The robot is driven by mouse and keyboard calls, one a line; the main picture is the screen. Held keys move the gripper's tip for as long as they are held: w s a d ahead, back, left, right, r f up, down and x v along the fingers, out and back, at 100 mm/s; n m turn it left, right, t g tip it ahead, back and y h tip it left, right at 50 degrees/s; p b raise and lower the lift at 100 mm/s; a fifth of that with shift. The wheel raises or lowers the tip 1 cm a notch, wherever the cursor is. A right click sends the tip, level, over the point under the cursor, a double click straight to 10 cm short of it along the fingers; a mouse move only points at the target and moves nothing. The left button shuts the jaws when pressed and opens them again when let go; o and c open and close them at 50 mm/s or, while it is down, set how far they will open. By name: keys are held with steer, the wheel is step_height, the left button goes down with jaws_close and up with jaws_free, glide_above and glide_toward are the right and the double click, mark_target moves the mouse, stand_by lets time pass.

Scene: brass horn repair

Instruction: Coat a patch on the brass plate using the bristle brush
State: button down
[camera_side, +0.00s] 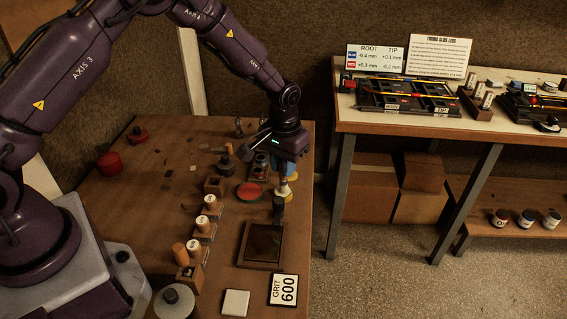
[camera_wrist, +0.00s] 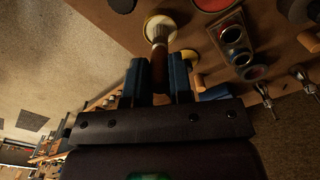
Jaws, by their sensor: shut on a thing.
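My gripper (camera_wrist: 158,72) is shut on the bristle brush, its blue fingers either side of the red-brown handle. The brush (camera_wrist: 159,52) points away from the wrist, with pale bristles at its end. The bristles overlap a round cream dish with a yellow rim (camera_wrist: 153,21) in the wrist view; I cannot tell if they touch it. In the side view my gripper (camera_side: 283,173) is low over this dish (camera_side: 284,193), near the bench's right edge. A dark brown framed plate (camera_side: 264,244) lies nearer the camera; I cannot tell if it is the brass plate.
A black upright block (camera_side: 278,208) stands between dish and framed plate. A red disc (camera_side: 249,190) lies left of the dish. Several wooden blocks with white-topped pegs (camera_side: 203,223) line the left.

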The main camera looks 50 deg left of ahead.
steer(key=shift+r, duration=3.5)
